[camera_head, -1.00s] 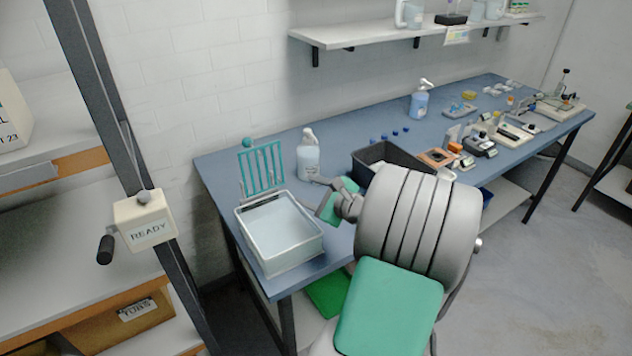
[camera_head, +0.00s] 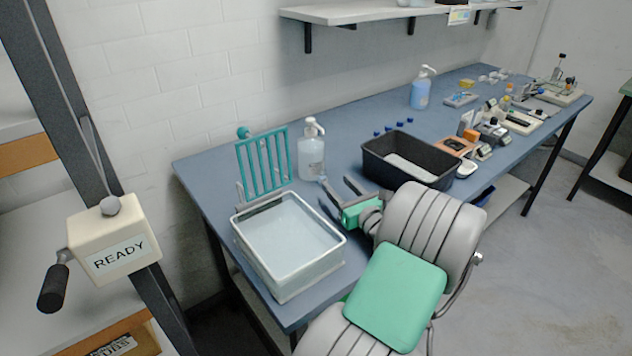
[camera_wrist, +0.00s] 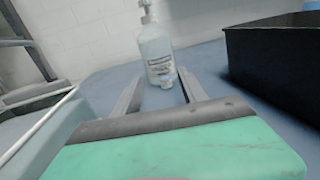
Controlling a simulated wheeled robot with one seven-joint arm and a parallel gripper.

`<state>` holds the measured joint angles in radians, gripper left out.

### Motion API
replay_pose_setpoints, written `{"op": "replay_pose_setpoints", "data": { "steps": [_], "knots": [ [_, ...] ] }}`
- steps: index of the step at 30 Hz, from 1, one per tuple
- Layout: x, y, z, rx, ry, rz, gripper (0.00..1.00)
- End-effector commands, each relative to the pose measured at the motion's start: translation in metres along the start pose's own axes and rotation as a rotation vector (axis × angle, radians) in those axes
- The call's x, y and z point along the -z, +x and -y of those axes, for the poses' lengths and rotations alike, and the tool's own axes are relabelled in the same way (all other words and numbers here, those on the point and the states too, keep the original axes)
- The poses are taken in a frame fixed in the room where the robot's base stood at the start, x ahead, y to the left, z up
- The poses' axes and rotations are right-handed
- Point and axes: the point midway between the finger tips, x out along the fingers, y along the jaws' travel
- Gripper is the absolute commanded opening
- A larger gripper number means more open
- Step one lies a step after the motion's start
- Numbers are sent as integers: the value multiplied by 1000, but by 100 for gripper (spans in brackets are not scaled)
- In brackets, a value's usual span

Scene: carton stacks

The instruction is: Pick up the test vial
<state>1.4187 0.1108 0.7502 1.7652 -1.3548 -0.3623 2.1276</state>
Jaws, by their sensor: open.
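My gripper (camera_head: 337,183) is open and reaches low over the blue bench, between the white basin and the black bin. In the wrist view its two fingers (camera_wrist: 160,80) point at a clear pump bottle (camera_wrist: 156,48). A small pale object (camera_wrist: 167,81) shows between the fingertips, in front of the bottle's base; it may be the vial, but it is too blurred to tell. Nothing is held. Several small blue caps (camera_head: 390,129) show on the bench behind the black bin; what is under them is hard to make out.
The white basin (camera_head: 251,262) and a green rack (camera_head: 263,165) stand left of my gripper. The pump bottle (camera_head: 311,158) stands behind it. The black bin (camera_head: 424,178) is close on the right. A shelf (camera_head: 345,14) hangs above; a READY box (camera_head: 112,245) is at left.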

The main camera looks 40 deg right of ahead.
Motion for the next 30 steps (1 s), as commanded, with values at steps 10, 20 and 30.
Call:
{"op": "replay_pose_setpoints", "data": {
  "steps": [10, 20, 30],
  "knots": [
    [3, 53, 2, -3, -3, 1, 50],
    [3, 76, 2, -1, -1, 0, 50],
    [3, 75, 2, -1, -2, 0, 26]
  ]
}}
